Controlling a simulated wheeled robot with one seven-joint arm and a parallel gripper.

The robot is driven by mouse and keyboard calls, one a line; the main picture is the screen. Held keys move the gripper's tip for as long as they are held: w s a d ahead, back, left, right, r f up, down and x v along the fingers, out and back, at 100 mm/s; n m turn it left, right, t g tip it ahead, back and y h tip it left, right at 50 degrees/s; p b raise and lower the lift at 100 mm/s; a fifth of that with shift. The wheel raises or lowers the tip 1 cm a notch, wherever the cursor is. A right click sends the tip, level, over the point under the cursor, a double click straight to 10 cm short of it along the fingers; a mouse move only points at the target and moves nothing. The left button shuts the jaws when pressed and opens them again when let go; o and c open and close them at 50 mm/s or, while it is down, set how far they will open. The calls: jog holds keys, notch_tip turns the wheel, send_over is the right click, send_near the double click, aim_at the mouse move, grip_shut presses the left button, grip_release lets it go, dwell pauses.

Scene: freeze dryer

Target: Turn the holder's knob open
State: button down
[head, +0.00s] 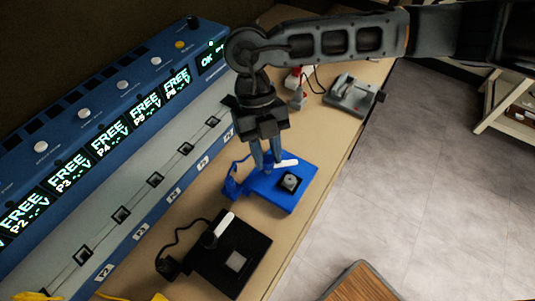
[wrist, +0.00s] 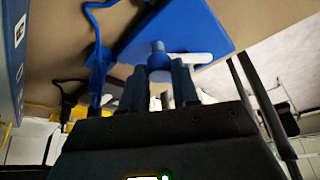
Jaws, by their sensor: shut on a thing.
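The holder is a flat blue block (head: 298,196) on the bench, with a small dark square piece (head: 290,181) in its top. Its knob has a white lever (head: 286,163), seen beside my fingers in the head view. In the wrist view the blue knob (wrist: 158,60) stands on the blue block (wrist: 205,30), with the white lever (wrist: 195,58) pointing right. My gripper (head: 273,165) points down over the holder's far side. Its fingers (wrist: 165,80) are shut on the knob, one on each side. The fingers hide part of the knob.
A black holder (head: 245,265) with a white lever stands nearer on the bench. A grey device (head: 353,95) stands at the back right. The blue panel (head: 110,120) with several "FREE" displays runs along the left. A blue cable (head: 232,185) lies left of the holder.

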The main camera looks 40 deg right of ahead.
jog(key=n+h+b, duration=0.1)
jog(key=n, duration=0.1)
jog(key=n+h+b, duration=0.1)
jog(key=n+b, duration=0.1)
jog(key=n, duration=0.1)
jog(key=shift+a+f+n, duration=0.1)
jog(key=shift+a+n, duration=0.05)
jog(key=shift+n, duration=0.15)
jog(key=shift+a+n+t+h+b, duration=0.15)
jog(key=shift+n+h+b, duration=0.25)
jog(key=shift+n+b, duration=0.5)
jog(key=shift+n+t+h+b, duration=0.15)
jog(key=shift+n+h+b, duration=0.35)
jog(key=shift+n, duration=0.6)
jog(key=c, duration=0.8)
grip_release()
jog(key=shift+v, duration=4.05)
jog(key=shift+s, duration=0.1)
